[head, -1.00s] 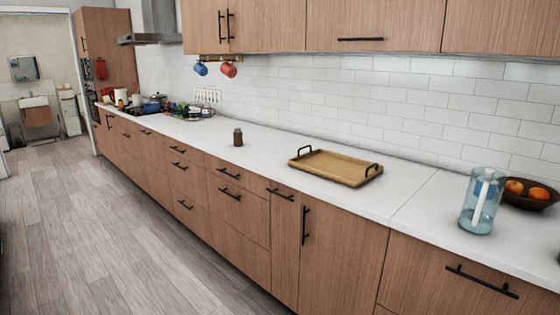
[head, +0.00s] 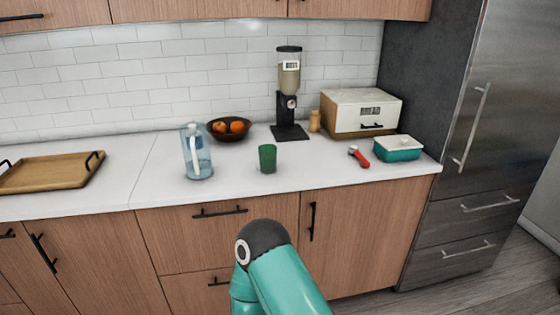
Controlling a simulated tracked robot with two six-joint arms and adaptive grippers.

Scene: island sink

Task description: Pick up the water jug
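The water jug (head: 204,160) is clear blue with a white handle and stands upright on the white counter, left of the middle in the head view. Its handle faces the camera side. A teal and dark grey link of one of my arms shows at the bottom middle, below the counter's front edge and apart from the jug. Neither of my grippers is in view.
A green cup (head: 268,158) stands right of the jug, and a fruit bowl (head: 229,134) is behind it. A wooden tray (head: 50,174) lies at left. A dispenser (head: 289,95), bread box (head: 361,112), red-handled tool (head: 359,156) and teal dish (head: 398,149) are further right.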

